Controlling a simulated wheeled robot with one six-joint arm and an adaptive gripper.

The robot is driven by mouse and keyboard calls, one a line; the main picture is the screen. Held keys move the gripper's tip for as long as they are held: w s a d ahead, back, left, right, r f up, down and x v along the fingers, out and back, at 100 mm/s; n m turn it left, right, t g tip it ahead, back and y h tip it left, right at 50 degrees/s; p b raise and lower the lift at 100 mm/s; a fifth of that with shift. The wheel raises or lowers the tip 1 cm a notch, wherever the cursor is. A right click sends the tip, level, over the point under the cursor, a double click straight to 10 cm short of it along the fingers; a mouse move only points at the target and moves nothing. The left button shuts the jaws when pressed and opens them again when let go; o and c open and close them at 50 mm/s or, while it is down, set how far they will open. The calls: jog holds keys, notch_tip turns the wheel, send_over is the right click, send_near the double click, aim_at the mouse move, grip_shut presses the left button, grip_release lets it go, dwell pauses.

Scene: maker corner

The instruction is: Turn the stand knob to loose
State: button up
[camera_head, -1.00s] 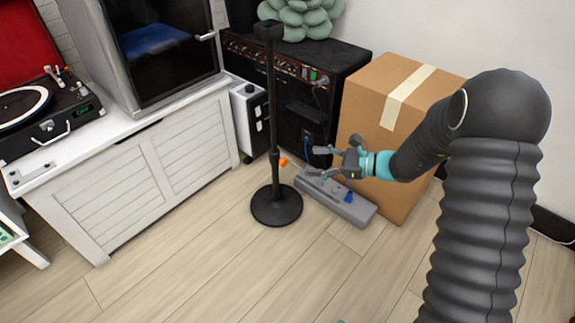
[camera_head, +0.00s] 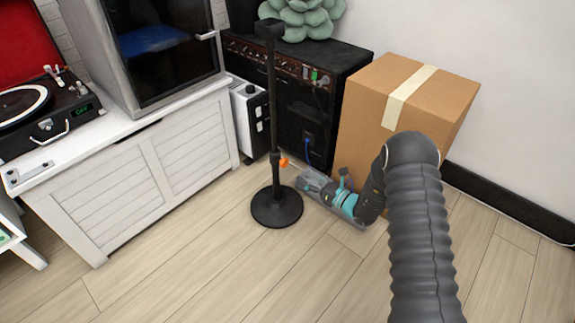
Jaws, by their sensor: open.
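The black stand (camera_head: 273,120) stands upright on its round base (camera_head: 277,208) on the floor. Its orange knob (camera_head: 284,162) sticks out to the right from the collar on the pole, partway up. My gripper (camera_head: 304,183) is open, to the right of the knob and a little lower in the picture. It appears apart from the knob, with its fingers pointing left toward the pole. Which way the knob is turned is too small to tell.
A grey power strip (camera_head: 350,225) lies on the floor behind my gripper, mostly hidden. A cardboard box (camera_head: 365,130) and a black amplifier (camera_head: 335,90) stand behind. A white cabinet (camera_head: 140,175) is at left. The floor in front is clear.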

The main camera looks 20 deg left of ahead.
aim_at(286, 164)
jog(key=x, duration=1)
jog(key=shift+a, duration=0.1)
jog(key=c, duration=1.1)
